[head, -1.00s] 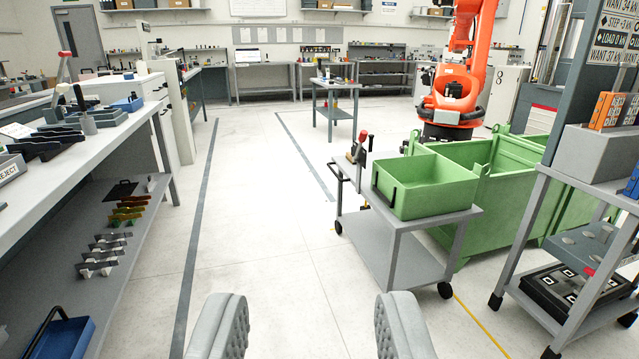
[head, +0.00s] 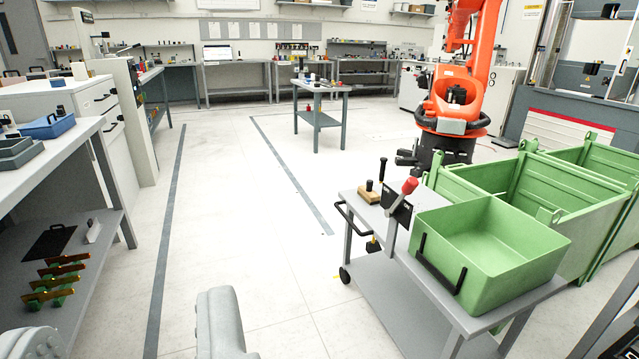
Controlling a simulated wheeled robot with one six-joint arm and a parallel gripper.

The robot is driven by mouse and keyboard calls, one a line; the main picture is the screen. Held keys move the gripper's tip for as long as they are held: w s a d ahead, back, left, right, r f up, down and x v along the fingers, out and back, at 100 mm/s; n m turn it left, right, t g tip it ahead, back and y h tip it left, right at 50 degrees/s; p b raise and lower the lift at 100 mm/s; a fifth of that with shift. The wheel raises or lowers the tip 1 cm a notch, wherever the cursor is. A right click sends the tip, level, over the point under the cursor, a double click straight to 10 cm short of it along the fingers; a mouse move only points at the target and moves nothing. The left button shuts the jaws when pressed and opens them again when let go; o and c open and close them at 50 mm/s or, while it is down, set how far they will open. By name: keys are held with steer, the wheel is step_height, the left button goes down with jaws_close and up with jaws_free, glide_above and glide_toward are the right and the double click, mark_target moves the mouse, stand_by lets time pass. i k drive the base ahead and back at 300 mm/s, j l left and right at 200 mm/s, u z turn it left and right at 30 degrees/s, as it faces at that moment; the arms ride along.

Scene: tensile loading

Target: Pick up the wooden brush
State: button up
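A small wooden piece with a dark upright knob (head: 369,193) sits on the top of the grey cart (head: 492,316), near its far left corner. It looks like the wooden brush, but it is too small to be sure. My gripper (head: 124,322) shows at the bottom left as two grey padded fingers, wide apart with bare floor between them. It is open and empty, well short of the cart. The left finger is partly cut off by the frame edge.
A green bin (head: 490,250) and a red-knobbed lever clamp (head: 400,210) stand on the cart. Large green crates (head: 560,195) and an orange robot arm (head: 465,85) are behind it. A workbench (head: 50,155) lines the left. The floor between is clear.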

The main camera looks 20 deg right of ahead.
mark_target(366, 192)
steer(key=i+z, duration=0.1)
steer(key=i, duration=0.75)
steer(key=i+j, duration=0.15)
steer(key=i, duration=0.65)
steer(key=i+l+z, duration=0.1)
steer(key=i+z, duration=0.6)
steer(key=z, duration=0.15)
steer(key=i+j+z, duration=0.15)
steer(key=i+z, duration=0.25)
steer(key=i+j+z, duration=0.25)
steer(key=z, duration=0.2)
